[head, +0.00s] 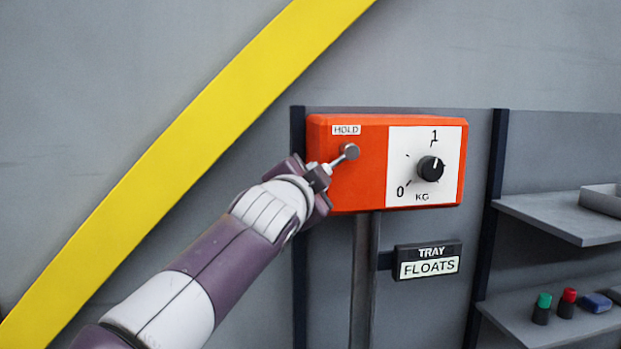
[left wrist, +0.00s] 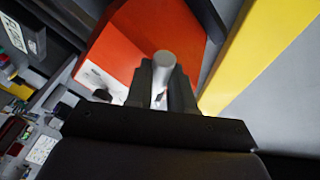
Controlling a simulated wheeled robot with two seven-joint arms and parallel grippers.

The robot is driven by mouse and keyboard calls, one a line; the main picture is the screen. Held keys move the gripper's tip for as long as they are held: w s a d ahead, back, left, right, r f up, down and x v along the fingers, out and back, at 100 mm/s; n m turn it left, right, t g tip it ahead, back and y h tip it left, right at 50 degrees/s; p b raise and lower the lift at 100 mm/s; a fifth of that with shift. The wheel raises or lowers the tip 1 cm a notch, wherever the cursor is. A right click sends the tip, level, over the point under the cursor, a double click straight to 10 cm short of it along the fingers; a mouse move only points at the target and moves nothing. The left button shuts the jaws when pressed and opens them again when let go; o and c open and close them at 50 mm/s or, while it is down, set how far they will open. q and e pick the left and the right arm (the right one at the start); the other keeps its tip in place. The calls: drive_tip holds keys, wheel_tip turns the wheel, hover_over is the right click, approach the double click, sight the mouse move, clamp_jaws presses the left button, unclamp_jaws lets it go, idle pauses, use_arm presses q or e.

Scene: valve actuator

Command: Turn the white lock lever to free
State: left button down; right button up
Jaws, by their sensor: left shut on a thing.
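The orange box (head: 345,190) is mounted on a post, with a small HOLD label (head: 346,130) at its upper left. A pale grey-white lever (head: 337,161) sits below the label. From its round grey hub it slants down and left, into my left gripper (head: 322,174). My left gripper is shut on the lever's outer end, which is partly hidden by the fingers. In the left wrist view, the rounded grey lever end (left wrist: 163,62) shows between the two dark fingers (left wrist: 161,88), in front of the orange box (left wrist: 138,40). My right gripper is in neither view.
A black dial (head: 431,168) on the box's white panel is marked 0, 1 and KG. A TRAY FLOATS sign (head: 428,260) hangs below. Shelves (head: 560,217) with small items stand at the right. A yellow diagonal beam (head: 190,150) crosses the wall at left.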

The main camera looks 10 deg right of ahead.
use_arm(q)
drive_tip(key=shift+r, duration=0.1)
drive_tip(key=c, duration=1)
unclamp_jaws()
drive_tip(key=shift+s, duration=0.1)
drive_tip(key=b+v, duration=0.7)
drive_tip(key=v, duration=0.5)
drive_tip(key=shift+s+a, duration=0.1)
drive_tip(key=shift+s, duration=0.15)
